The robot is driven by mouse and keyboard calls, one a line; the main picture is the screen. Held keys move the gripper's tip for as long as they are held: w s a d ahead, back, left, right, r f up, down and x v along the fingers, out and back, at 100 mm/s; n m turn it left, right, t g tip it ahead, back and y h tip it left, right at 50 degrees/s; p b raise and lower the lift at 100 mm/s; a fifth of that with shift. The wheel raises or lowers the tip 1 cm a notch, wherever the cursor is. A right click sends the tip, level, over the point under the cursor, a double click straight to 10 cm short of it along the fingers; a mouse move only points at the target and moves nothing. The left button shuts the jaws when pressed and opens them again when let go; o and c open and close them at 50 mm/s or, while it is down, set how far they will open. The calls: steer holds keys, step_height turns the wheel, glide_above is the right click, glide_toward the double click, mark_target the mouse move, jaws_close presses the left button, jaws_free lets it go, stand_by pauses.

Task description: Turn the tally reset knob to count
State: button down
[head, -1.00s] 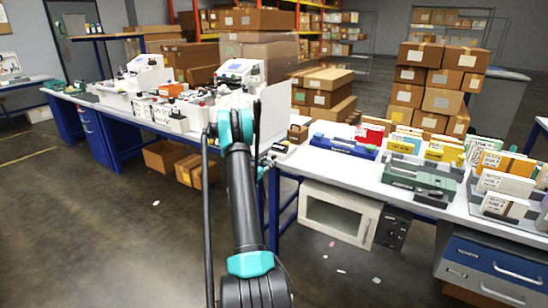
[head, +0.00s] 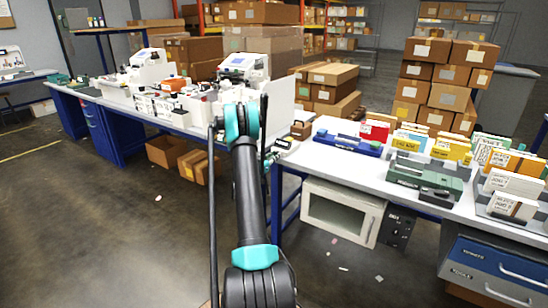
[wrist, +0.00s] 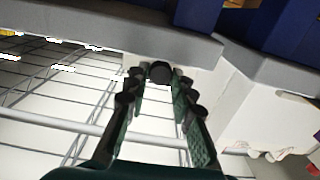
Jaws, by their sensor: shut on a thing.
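In the wrist view, my gripper (wrist: 160,82) has its two dark green fingers around a small round black knob (wrist: 160,72). The knob sits between the fingertips and the jaws are shut on it. It stands in front of a pale, light-coloured surface below a grey edge. Any marking for count is not readable. In the head view, my arm hides the gripper and the knob.
Stacked boxes (head: 445,80) are behind. The floor in front is mostly clear.

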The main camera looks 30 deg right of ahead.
steer(key=shift+n, duration=0.7)
steer(key=c, duration=1.3)
jaws_free()
steer(key=shift+a, duration=0.15)
steer(key=v, duration=1.2)
steer(key=shift+s+f, duration=0.1)
